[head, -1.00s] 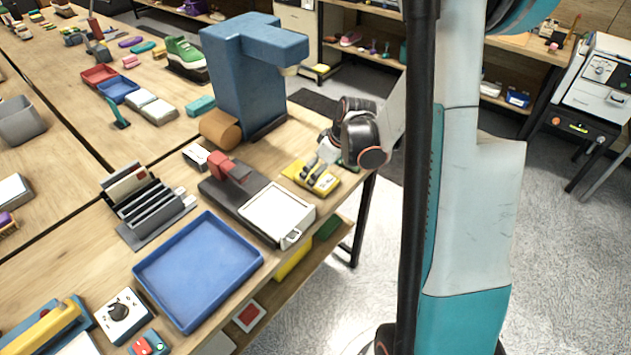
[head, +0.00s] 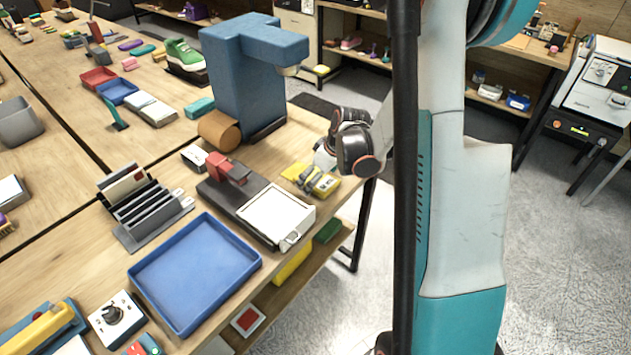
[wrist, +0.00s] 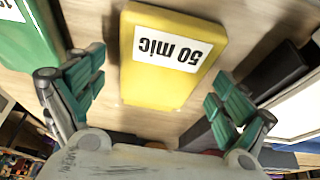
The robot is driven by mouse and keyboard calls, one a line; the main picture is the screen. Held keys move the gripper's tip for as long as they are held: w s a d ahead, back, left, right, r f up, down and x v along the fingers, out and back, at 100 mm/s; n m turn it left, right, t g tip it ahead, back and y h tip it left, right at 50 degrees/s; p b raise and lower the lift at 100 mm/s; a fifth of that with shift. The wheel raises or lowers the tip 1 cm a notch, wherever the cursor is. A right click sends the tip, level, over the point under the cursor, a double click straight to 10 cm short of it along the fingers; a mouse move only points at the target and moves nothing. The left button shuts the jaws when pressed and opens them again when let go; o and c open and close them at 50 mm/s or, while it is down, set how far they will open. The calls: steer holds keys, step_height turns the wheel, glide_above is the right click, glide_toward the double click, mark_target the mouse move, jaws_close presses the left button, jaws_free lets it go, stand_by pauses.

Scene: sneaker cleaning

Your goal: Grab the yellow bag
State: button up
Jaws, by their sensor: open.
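The yellow bag (wrist: 172,55) bears a white label reading "50 mic", upside down in the wrist view. It lies on the wooden table. In the head view the yellow bag (head: 328,186) is near the table's right corner, partly covered by my gripper. My gripper (wrist: 155,88) is open, with one teal-padded finger on each side of the bag in the wrist view and a visible gap to it. In the head view my gripper (head: 312,176) is over the bag; its exact height above it cannot be told.
A green item (wrist: 22,38) lies beside the bag in the wrist view. A dark device with a white plate (head: 277,214) and red part is just left of the bag. A tall blue machine (head: 238,90) stands behind. A blue tray (head: 195,270) is nearer.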

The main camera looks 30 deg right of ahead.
steer(key=shift+c, duration=0.5)
steer(key=c, duration=1)
steer(key=shift+c, duration=0.2)
steer(key=shift+r, duration=0.1)
